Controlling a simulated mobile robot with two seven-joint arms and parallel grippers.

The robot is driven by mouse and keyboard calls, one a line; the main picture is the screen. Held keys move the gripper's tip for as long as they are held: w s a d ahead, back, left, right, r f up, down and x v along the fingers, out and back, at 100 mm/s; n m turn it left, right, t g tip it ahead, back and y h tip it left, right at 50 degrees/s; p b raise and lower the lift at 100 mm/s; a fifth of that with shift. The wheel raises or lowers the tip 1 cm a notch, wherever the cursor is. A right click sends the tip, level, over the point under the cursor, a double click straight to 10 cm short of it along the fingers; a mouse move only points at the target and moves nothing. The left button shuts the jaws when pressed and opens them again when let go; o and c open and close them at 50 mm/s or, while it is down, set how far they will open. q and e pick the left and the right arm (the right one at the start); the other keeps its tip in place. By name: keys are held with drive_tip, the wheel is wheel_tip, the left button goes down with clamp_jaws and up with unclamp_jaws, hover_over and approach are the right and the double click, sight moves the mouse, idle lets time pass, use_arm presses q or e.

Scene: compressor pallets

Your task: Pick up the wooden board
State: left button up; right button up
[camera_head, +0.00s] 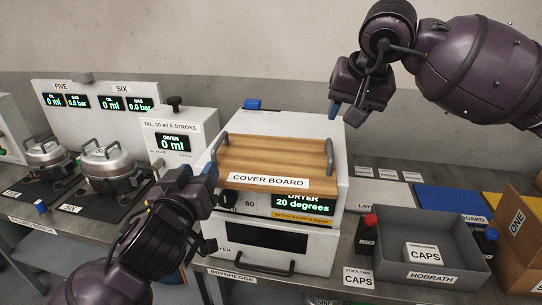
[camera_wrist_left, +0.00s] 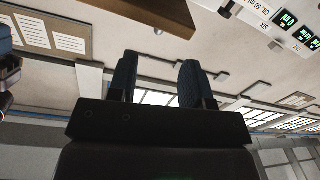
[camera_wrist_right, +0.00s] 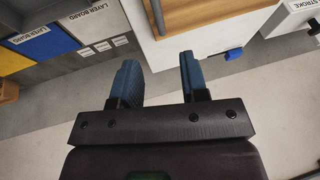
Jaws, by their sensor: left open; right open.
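The wooden board (camera_head: 275,157), labelled COVER BOARD, lies on top of the white dryer (camera_head: 310,128). It has a grey handle at its left end (camera_head: 214,152) and another at its right end (camera_head: 329,158). My left gripper (camera_head: 204,174) is open and empty near the board's front left corner, close to the left handle. The board's edge shows at the top of the left wrist view (camera_wrist_left: 150,10). My right gripper (camera_head: 338,108) is open and empty, raised above the dryer's back right. The board also shows in the right wrist view (camera_wrist_right: 205,14).
A grey HOBRATH bin (camera_head: 432,272) with a CAPS box (camera_head: 424,252) stands right of the dryer. Coloured layer boards (camera_head: 452,200) lie behind it. The OIL machine (camera_head: 172,133) and metal compressor pots (camera_head: 108,165) stand to the left.

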sight(216, 145)
use_arm(q)
drive_tip(key=w, duration=0.3)
drive_tip(key=w+d, duration=0.1)
drive_tip(key=w, duration=0.6)
drive_tip(key=shift+w+d, duration=0.25)
use_arm(e)
drive_tip(key=x, duration=1)
drive_tip(key=shift+a+f, duration=0.1)
drive_tip(key=shift+f, duration=0.25)
use_arm(q)
clamp_jaws()
use_arm(e)
clamp_jaws()
use_arm(q)
drive_tip(key=shift+r, duration=0.1)
